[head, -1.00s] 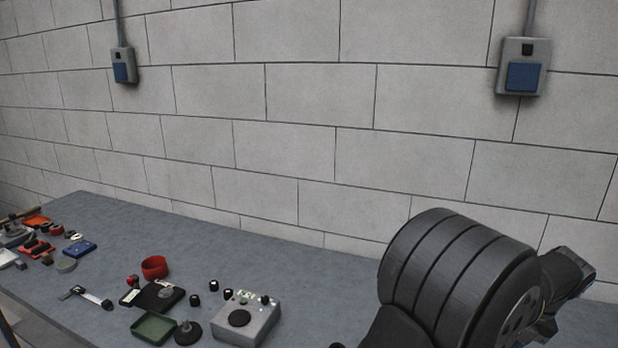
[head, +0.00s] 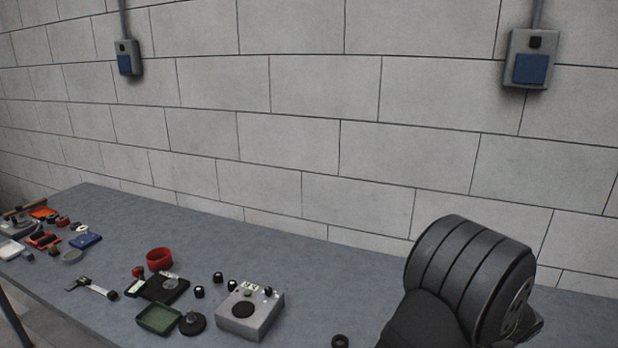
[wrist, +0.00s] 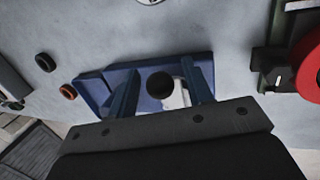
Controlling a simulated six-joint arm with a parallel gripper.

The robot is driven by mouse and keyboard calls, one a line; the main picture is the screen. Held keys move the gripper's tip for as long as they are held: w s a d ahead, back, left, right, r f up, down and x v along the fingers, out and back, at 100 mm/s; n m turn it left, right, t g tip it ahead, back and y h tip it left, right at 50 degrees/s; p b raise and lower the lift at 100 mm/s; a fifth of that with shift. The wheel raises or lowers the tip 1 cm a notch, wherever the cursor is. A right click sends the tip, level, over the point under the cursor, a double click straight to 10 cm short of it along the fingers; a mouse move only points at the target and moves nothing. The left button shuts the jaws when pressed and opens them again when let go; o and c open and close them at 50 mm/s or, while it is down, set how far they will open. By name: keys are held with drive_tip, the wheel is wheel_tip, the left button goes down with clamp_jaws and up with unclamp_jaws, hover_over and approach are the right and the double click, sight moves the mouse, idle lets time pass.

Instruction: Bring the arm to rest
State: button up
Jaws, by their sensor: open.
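My arm (head: 465,275) shows as a thick, dark, ribbed joint at the lower right of the head view, in front of the bench. My gripper is outside the head view. In the wrist view my gripper (wrist: 160,70) has its two dark blue fingers spread apart, with nothing visibly clamped between them. Behind the fingers lies a blue tray (wrist: 92,90) with a round black piece (wrist: 160,85) and a white piece (wrist: 178,98) showing between the fingers. The height of the fingers above the tray is hard to tell.
The grey bench (head: 330,270) holds a grey control box (head: 250,312), a green tray (head: 158,319), a red ring (head: 160,259) and several small parts at left. A dark ring (head: 340,341) lies near the front edge. A block wall (head: 300,130) stands behind. The bench's back strip is clear.

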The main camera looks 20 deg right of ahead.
drive_tip(key=s+a+r, duration=0.1)
drive_tip(key=r, duration=0.1)
drive_tip(key=s+a+r, duration=0.1)
drive_tip(key=r, duration=0.1)
drive_tip(key=s+a+r, duration=0.2)
drive_tip(key=r, duration=0.1)
drive_tip(key=shift+s+r, duration=0.1)
drive_tip(key=s+a+n+t+h, duration=0.1)
drive_tip(key=s+a+t+h, duration=0.3)
drive_tip(key=t+h, duration=0.1)
drive_tip(key=shift+s+a+r, duration=0.4)
drive_tip(key=shift+r, duration=0.05)
idle(0.4)
